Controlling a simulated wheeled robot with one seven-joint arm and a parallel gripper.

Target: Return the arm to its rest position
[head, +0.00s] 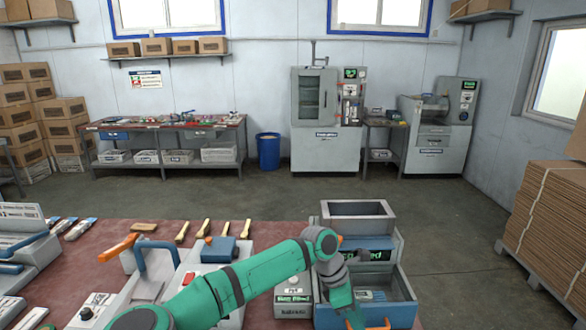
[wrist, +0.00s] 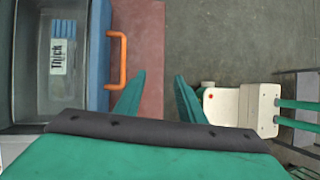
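My arm (head: 250,275) reaches from the bottom of the head view rightward over the bench. Its gripper (wrist: 158,88) is open in the wrist view, with two green fingers apart and nothing between them. The gripper end is low in the head view, where its fingertips are hard to make out. It is beside the orange handle (wrist: 118,60) of a pulled-out drawer (wrist: 30,110). A gap shows between the handle and the nearer finger. A blue-and-white piece labelled "Thick" (wrist: 63,46) lies in the drawer.
The red bench top (head: 285,236) carries a white press with a blue handle (head: 155,262) and several wooden spoon pieces (head: 205,228). A grey open-topped box (head: 358,208) stands behind the drawer. Stacked cardboard (head: 545,225) is at right. The floor (head: 450,210) between is clear.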

